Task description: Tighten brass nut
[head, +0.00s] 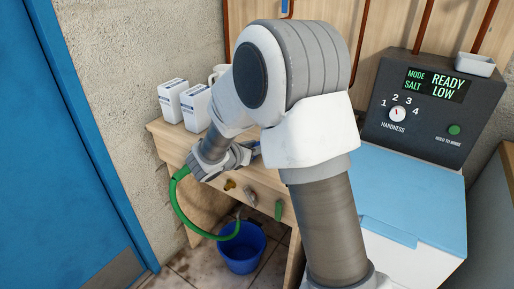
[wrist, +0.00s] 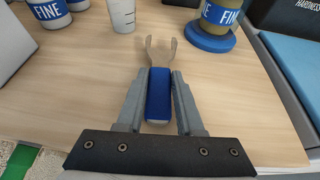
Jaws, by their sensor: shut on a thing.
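My gripper (wrist: 159,78) is shut on the blue handle of a grey open-ended wrench (wrist: 159,96). The wrench's forked jaw points away from my gripper, over the wooden bench top, and holds nothing. In the head view my arm hides most of the gripper, at the bench's front edge. A small brass-coloured piece (head: 229,184), perhaps the brass nut, shows on the bench's front below my wrist. It is too small to tell its shape, and it is not seen in the wrist view.
A green hose (head: 174,204) loops from near my wrist toward a blue bucket (head: 242,250) under the bench (head: 168,138). White cartons (head: 172,101) stand on the bench. A blue-lidded cabinet (head: 410,205) and control panel (head: 424,108) stand right. A jar (wrist: 216,18) sits on a blue disc.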

